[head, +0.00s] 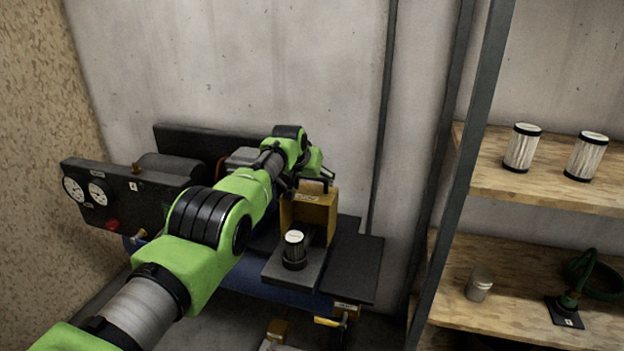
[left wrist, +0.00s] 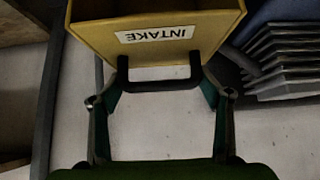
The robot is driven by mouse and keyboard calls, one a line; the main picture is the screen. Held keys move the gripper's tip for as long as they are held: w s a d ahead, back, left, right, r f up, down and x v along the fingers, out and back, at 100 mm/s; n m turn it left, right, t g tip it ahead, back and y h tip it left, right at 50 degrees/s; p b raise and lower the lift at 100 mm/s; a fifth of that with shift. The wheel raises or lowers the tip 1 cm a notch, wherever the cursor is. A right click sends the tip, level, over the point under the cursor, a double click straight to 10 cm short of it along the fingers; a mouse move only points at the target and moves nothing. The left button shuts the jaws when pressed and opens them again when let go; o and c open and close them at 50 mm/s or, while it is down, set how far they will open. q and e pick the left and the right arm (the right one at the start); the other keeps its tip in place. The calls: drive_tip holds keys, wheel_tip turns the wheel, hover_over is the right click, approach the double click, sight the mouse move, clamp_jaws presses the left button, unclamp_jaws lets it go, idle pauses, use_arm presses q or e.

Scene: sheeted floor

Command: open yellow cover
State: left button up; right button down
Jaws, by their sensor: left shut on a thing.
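The yellow cover (head: 311,216) is on the dark machine against the back wall in the head view. In the left wrist view the cover (left wrist: 200,17) fills the top and bears a white INTAKE label. Its black handle (left wrist: 158,85) shows there below the label. My left gripper (head: 313,182) is at the top of the cover, partly hidden by my own arm. In the left wrist view my left gripper (left wrist: 160,78) is shut on the handle, with a finger at each end. My right gripper is not in view.
Gauges (head: 86,190) sit on the machine's left panel. A wooden shelf (head: 505,185) at right holds two filters (head: 554,150), a metal can (head: 478,285) and a green hose (head: 600,275).

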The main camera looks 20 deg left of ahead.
sight(296, 200)
use_arm(q)
drive_tip(key=o, duration=1.5)
drive_tip(key=shift+f, duration=0.1)
drive_tip(key=shift+o, duration=0.6)
drive_tip(key=shift+s, duration=0.1)
drive_tip(key=shift+s+r, duration=0.1)
drive_tip(key=shift+r, duration=0.15)
drive_tip(key=shift+s+a+r, duration=0.1)
drive_tip(key=shift+s+r, duration=0.05)
drive_tip(key=shift+s, duration=0.15)
drive_tip(key=shift+s+a, duration=0.15)
drive_tip(key=shift+s, duration=5.85)
